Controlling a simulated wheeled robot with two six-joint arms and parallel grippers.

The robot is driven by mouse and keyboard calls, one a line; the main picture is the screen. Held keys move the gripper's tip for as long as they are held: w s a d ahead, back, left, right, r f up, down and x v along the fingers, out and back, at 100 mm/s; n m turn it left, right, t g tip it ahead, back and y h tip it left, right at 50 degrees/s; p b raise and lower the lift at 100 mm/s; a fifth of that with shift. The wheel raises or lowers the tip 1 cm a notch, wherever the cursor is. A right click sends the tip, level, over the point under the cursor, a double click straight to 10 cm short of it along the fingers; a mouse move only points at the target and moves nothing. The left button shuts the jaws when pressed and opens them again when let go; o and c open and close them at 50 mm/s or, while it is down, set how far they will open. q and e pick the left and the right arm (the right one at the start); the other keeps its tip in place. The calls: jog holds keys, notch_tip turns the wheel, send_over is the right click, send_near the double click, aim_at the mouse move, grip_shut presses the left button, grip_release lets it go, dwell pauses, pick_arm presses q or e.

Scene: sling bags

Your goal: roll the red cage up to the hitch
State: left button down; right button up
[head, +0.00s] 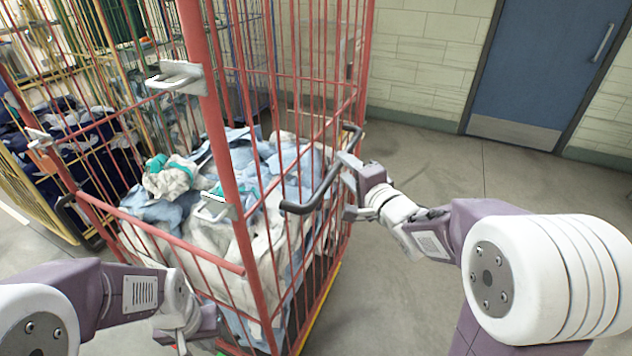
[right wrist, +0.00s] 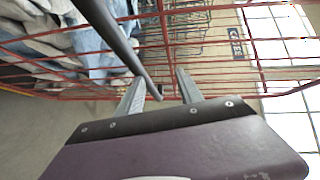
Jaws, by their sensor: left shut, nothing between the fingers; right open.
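The red cage (head: 243,235) stands close in front of me, filled with white, pale blue and teal laundry (head: 265,175). A black handle (head: 318,192) is on its right side, and another black handle (head: 68,215) on its left side. My right gripper (head: 347,186) is open at the right handle. In the right wrist view the handle bar (right wrist: 128,50) runs between the spread fingers (right wrist: 160,88), not clamped. My left gripper (head: 190,343) is shut and empty, low by the cage's near side at the bottom edge. I cannot make out a hitch.
A yellow cage (head: 30,185) with dark blue cloth stands to the left, with more cages behind. A blue door (head: 545,65) and pale block wall (head: 425,55) are at the back right. The grey floor (head: 500,175) right of the red cage is clear.

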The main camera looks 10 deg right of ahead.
aim_at(341, 164)
pick_arm(q)
jog(key=f+b, duration=0.1)
jog(key=f, duration=0.1)
jog(key=f+b, duration=0.1)
jog(key=shift+s+a+f, duration=0.15)
jog(key=shift+a+f, duration=0.05)
jog(key=shift+f, duration=0.2)
pick_arm(e)
jog(key=shift+h, duration=0.4)
jog(key=f, duration=0.1)
jog(key=d+f, duration=0.2)
jog(key=shift+w+f, duration=0.35)
jog(key=b+x, duration=0.1)
jog(key=x, duration=0.6)
jog(key=shift+w+f, duration=0.1)
jog(key=shift+w, duration=0.8)
pick_arm(q)
jog(key=shift+f, duration=0.65)
pick_arm(e)
grip_shut()
